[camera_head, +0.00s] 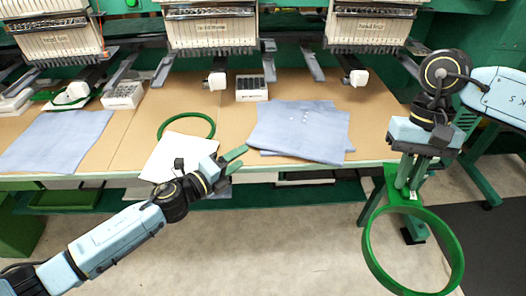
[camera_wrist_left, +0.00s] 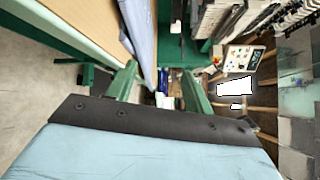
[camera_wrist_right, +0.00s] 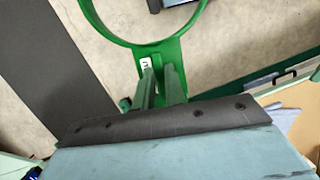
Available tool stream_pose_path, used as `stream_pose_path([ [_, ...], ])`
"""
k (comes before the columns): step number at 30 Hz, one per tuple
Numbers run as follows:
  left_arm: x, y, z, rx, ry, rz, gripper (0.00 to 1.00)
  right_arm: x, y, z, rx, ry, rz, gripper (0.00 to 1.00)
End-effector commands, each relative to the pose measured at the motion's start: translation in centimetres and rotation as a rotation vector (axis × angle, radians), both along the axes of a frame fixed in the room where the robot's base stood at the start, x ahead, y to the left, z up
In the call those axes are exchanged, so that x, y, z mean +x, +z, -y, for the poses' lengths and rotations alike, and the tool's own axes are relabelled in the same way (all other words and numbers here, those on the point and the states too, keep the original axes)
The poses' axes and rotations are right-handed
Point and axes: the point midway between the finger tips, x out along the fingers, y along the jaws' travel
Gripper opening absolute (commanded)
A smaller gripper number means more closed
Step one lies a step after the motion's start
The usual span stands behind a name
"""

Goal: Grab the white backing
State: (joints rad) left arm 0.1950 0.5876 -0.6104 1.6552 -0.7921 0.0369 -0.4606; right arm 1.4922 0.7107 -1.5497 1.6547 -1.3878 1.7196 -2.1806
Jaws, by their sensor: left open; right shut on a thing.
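The white backing (camera_head: 176,153) is a white sheet lying on the tan table at its front edge, partly hidden behind my left gripper and wrist. My left gripper (camera_head: 238,159) is open and empty, just right of the backing and near the table's front edge; the open fingers also show in the left wrist view (camera_wrist_left: 160,88). My right gripper (camera_head: 405,182) is shut on the tab of a green hoop (camera_head: 457,246), which hangs below it right of the table. The hoop also shows in the right wrist view (camera_wrist_right: 180,43).
Another green hoop (camera_head: 187,118) lies behind the backing. Folded blue cloths lie to the right (camera_head: 300,130) and left (camera_head: 55,140) on the table (camera_head: 133,150). Embroidery machine heads (camera_head: 210,30) overhang the back. A small tray (camera_head: 252,88) stands behind the right cloth.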

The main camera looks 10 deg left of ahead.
Motion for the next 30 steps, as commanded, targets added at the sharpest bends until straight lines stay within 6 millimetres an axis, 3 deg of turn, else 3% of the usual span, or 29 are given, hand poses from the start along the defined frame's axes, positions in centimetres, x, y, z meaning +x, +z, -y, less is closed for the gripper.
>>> stream_pose_path([
  [1,-0.2,3.0,1.4,0.134,-0.128,0.15,0.52,0.0,-0.4,0.0,0.0,0.0,0.001,0.0],
  [3,-1.8,5.9,3.4,0.357,-0.321,0.358,0.52,0.0,-0.7,0.0,0.0,0.0,0.001,0.0],
  [6,-4.5,7.0,4.3,0.682,-0.581,0.604,0.52,0.0,-0.9,0.0,0.0,0.0,0.0,0.0],
  [8,-5.8,6.7,3.6,0.884,-0.73,0.723,0.52,0.0,-1.0,0.0,-0.001,0.0,0.0,0.0],
  [11,-7.4,5.2,0.2,1.225,-0.975,0.859,0.52,0.0,-1.2,0.0,-0.001,0.0,0.0,0.0],
  [15,-8.3,3.6,-7.9,1.674,-1.301,0.909,0.52,0.0,-1.4,0.0,0.0,0.0,0.0,0.0],
  [18,-8.6,3.6,-13.3,1.899,-1.479,0.867,0.52,-0.1,-1.5,0.0,0.0,0.0,0.0,0.0],
  [21,-9.0,4.1,-17.4,2.047,-1.606,0.8,0.52,-0.1,-1.6,0.0,0.0,0.0,0.0,0.0],
  [25,-9.3,4.8,-20.6,2.15,-1.705,0.731,0.52,-0.1,-1.6,0.0,0.0,0.0,0.0,0.0],
  [30,-9.1,3.9,-21.9,2.187,-1.746,0.696,0.52,-0.1,-1.8,0.0,-0.001,0.0,0.0,0.0],
])
